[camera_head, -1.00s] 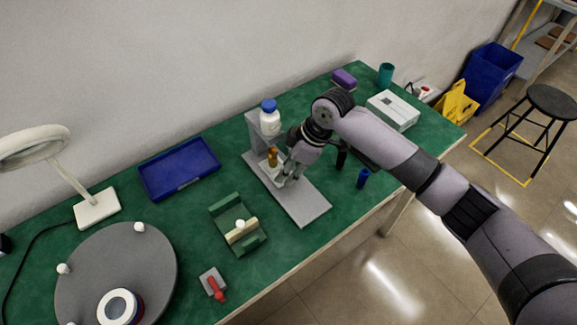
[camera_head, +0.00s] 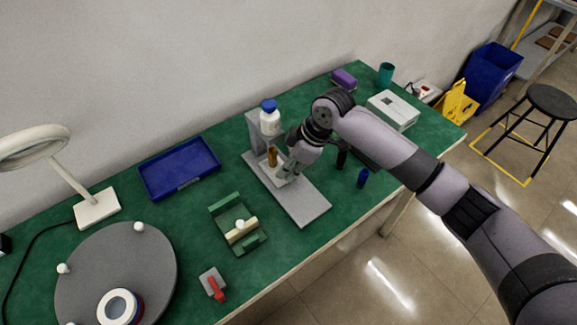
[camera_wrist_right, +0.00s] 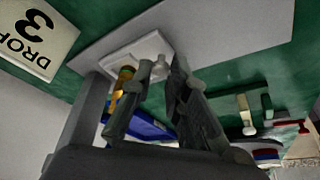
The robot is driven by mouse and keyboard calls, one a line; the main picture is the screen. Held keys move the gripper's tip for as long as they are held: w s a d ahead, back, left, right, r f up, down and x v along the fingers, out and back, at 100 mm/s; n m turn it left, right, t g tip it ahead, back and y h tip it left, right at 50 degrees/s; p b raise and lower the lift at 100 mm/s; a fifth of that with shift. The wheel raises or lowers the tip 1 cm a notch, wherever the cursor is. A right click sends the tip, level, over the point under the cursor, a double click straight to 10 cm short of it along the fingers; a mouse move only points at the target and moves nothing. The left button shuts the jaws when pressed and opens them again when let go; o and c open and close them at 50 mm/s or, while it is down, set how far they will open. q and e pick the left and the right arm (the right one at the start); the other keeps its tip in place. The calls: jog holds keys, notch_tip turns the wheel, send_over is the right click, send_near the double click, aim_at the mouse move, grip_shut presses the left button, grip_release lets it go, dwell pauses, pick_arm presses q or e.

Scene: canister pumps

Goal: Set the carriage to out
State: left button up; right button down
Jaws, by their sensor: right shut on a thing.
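The grey pump stand (camera_head: 305,208) stands on the green bench, with a long flat base and an upright at its back. A small white block that looks like the carriage (camera_wrist_right: 118,60) sits on the base. An amber bottle (camera_head: 272,157) stands at it and also shows in the right wrist view (camera_wrist_right: 123,77). My right gripper (camera_head: 284,173) is low over the base, its fingers (camera_wrist_right: 160,72) shut on a small pale knob at the carriage's edge. The fingers partly hide the carriage in the head view. My left gripper is out of view.
A white bottle with a blue cap (camera_head: 269,118) stands high on the stand. A blue tray (camera_head: 180,192), a green fixture (camera_head: 225,212) and a grey turntable (camera_head: 140,265) lie to the left. A dark blue cylinder (camera_head: 362,178) is at the right. The base's front end is bare.

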jog(key=s+d+p, duration=0.2)
jog(key=s+p, duration=0.1)
jog(key=s+d+p, duration=0.2)
jog(key=s, duration=0.1)
jog(key=s+d+p, duration=0.2)
jog(key=p, duration=0.1)
jog(key=shift+s+d+r+p, duration=0.2)
jog(key=shift+s+p, duration=0.1)
jog(key=shift+s, duration=0.1)
jog(key=shift+s+d+f, duration=0.1)
jog(key=shift+s, duration=0.1)
jog(key=shift+f, duration=0.15)
jog(key=c, duration=1.5)
grip_release()
jog(key=shift+s+d, duration=0.1)
jog(key=shift+c, duration=0.2)
